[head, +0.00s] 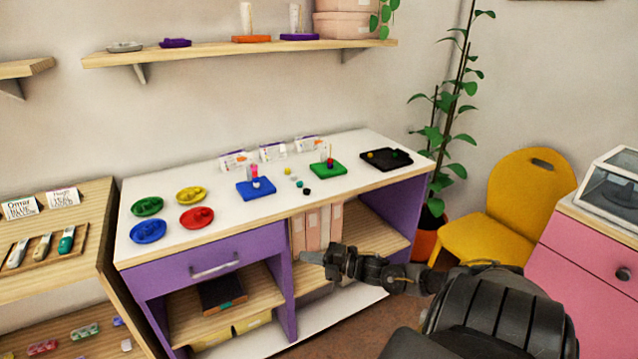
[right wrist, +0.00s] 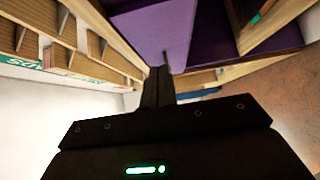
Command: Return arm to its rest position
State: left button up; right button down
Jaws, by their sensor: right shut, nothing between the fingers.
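My right gripper (head: 318,257) is in front of the purple cabinet (head: 285,309), below the level of its white top, with its fingers shut and empty. Its arm comes in from the lower right of the head view. In the right wrist view the shut fingers (right wrist: 158,85) point toward a purple panel, apart from any bead or board. My left gripper is in neither view.
The white cabinet top (head: 170,258) bears coloured dishes, a blue board (head: 243,191), a green board (head: 320,171) and a black tray (head: 370,163). A yellow chair (head: 545,180) and pink drawers (head: 570,265) stand right. A wooden shelf unit (head: 95,215) stands left.

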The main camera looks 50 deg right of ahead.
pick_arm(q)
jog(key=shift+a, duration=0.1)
pick_arm(e)
jog(key=v, duration=0.2)
jog(key=shift+s, duration=0.35)
